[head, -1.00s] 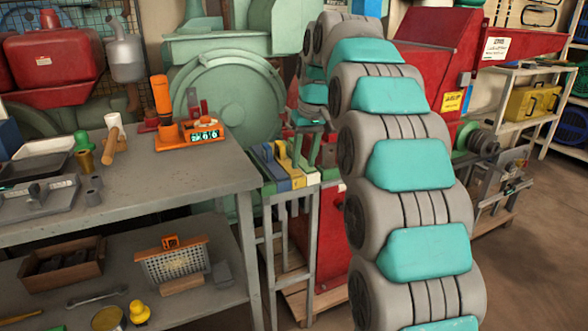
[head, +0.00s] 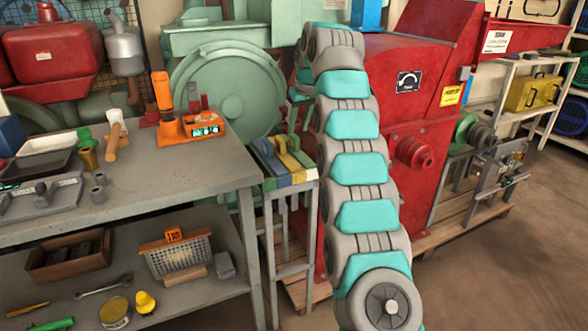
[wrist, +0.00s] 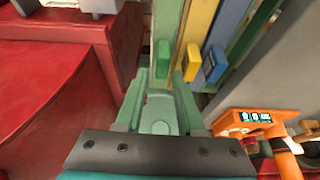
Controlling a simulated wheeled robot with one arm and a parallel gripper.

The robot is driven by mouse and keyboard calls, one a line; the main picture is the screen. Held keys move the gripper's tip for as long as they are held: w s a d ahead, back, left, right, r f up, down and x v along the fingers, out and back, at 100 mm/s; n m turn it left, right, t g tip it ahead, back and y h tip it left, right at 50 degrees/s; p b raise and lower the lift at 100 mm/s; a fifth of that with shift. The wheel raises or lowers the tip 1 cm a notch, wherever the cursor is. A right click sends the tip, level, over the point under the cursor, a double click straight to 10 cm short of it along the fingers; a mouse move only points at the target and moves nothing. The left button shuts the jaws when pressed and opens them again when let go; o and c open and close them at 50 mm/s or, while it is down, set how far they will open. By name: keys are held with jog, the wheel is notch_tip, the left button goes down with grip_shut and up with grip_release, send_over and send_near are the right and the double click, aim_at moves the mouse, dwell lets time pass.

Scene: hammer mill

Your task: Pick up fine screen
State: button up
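Several long upright panels with coloured edges stand side by side in a narrow rack (head: 300,188) beside the workbench. No readable label tells which is the fine screen. In the head view my arm hides most of the gripper.
A red machine (head: 400,130) stands right of the rack, close to my arm. The workbench (head: 150,185) at left holds an orange device (head: 190,128) and trays. A perforated plate with an orange top (head: 178,257) is on its lower shelf. Floor is clear at right.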

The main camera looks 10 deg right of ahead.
aim_at(295, 136)
jog(key=shift+x, duration=3.05)
jog(key=shift+a, duration=0.15)
grip_shut()
